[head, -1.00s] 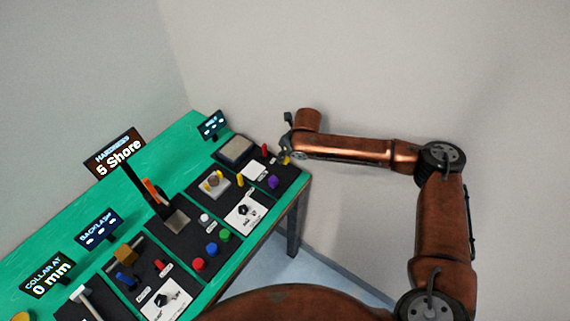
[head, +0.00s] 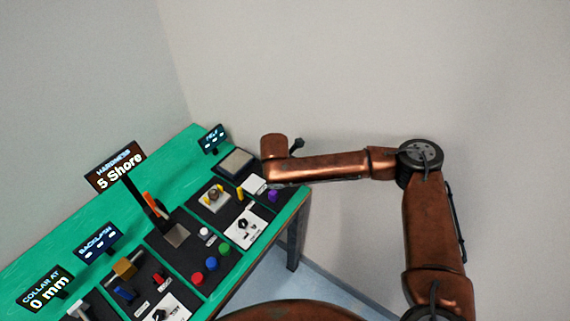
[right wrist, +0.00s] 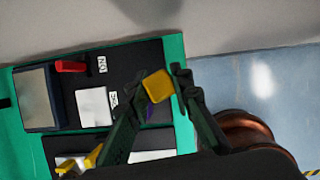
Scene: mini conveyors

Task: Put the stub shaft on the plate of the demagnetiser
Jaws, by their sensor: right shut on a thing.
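The demagnetiser's grey plate (head: 237,161) lies at the far right end of the bench in the head view. It also shows at the left of the right wrist view (right wrist: 33,97). In that view my right gripper (right wrist: 165,84) is shut on a yellow blocky piece, apparently the stub shaft (right wrist: 158,86), held at the fingertips. The piece is apart from the plate, near the panel edge by a purple knob (right wrist: 150,110). In the head view my right arm hides the gripper and the piece. My left gripper is not in view.
A red lever (right wrist: 70,66) stands beside the plate, with a white label pad (right wrist: 93,106) near it. To the left in the head view are a panel with yellow posts (head: 214,196), coloured buttons (head: 210,264) and a hardness sign (head: 115,166). Floor lies beyond the bench's right edge.

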